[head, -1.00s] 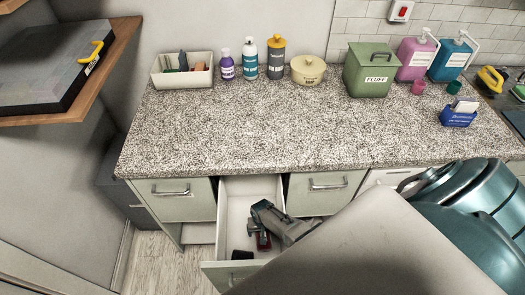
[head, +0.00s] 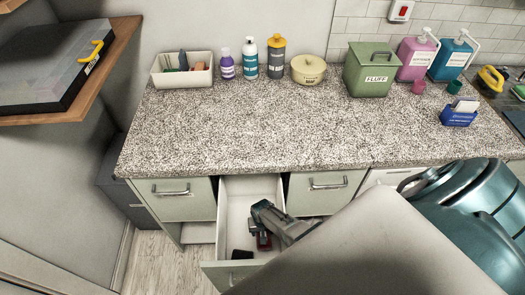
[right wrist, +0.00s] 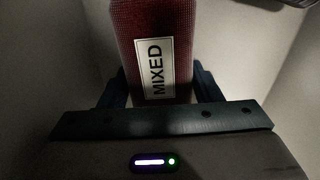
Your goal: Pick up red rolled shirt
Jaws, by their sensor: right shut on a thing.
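The red rolled shirt (right wrist: 190,25) carries a white label reading "MIXED" in the right wrist view. My right gripper (right wrist: 160,90) is shut on it, with a dark finger on each side. In the head view the right gripper (head: 262,232) reaches down into the open drawer (head: 236,205), and a small red part of the shirt (head: 264,241) shows beneath it. Whether the shirt touches the drawer floor cannot be told. My left gripper is not in view.
A small dark item (head: 242,254) lies near the drawer's front. The drawer walls stand close around the gripper. The speckled countertop (head: 250,125) overhangs behind, clear in the middle, with bottles, a cream pot (head: 308,70) and a green bin (head: 369,70) along its back.

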